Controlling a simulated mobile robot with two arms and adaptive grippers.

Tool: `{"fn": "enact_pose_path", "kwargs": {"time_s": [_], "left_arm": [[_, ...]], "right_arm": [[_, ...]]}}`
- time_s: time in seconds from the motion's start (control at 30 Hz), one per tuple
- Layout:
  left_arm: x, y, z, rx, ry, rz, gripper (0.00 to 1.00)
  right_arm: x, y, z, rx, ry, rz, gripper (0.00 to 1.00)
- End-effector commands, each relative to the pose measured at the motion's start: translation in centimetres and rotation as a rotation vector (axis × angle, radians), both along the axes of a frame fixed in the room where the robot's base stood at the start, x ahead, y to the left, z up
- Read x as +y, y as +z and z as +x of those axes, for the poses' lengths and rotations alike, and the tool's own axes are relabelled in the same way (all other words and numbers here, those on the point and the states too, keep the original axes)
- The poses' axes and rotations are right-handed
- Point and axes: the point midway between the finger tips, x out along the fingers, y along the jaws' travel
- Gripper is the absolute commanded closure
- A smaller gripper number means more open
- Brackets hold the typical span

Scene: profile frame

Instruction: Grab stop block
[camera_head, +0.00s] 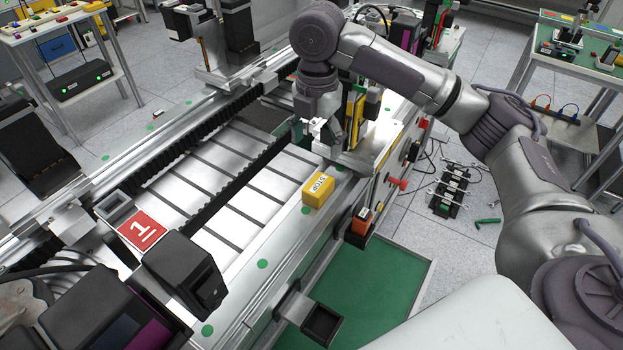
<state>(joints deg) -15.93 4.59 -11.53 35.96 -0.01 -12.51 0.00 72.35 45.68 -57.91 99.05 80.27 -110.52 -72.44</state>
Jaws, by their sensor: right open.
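My right gripper (322,132) is beyond and above the block, near a machine unit on the rail. It is open, apart from the block, and its fingers are small and partly hard to make out. The block's top and near side are unobstructed. My left gripper is not in view.
A red plate marked "1" (142,232) and a black unit (185,272) stand at the lower left. The upright machine unit (365,130) stands close behind the block. An orange part (361,221) sits right of the rail, above a green tray (385,290).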

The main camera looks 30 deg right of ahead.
Motion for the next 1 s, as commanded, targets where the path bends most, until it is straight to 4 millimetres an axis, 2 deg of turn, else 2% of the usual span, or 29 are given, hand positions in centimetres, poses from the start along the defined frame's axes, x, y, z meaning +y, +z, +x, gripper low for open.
{"fn": "enact_pose_path", "kwargs": {"time_s": [0.2,0.3,0.47,0.57,0.7,0.83,1.0], "left_arm": [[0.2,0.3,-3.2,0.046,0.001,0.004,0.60],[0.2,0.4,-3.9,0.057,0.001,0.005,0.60],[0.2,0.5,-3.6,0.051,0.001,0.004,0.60],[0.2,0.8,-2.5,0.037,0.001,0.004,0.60],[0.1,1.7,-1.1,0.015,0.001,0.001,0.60],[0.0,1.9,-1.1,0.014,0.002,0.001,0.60],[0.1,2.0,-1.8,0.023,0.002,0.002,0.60]], "right_arm": [[-0.1,-4.4,-0.1,0.005,-0.002,-0.003,0.23],[-0.1,-6.0,-0.1,0.005,-0.003,-0.002,0.23],[-0.1,-7.4,-0.1,0.002,-0.002,-0.001,0.23],[-0.2,-8.0,-0.1,0.003,-0.002,-0.002,0.23],[-0.4,-10.0,-0.1,0.005,-0.002,-0.002,0.23],[-0.4,-11.9,-0.1,0.003,-0.002,-0.002,0.23],[-0.4,-12.8,0.0,-0.001,-0.001,-0.001,0.23]]}}
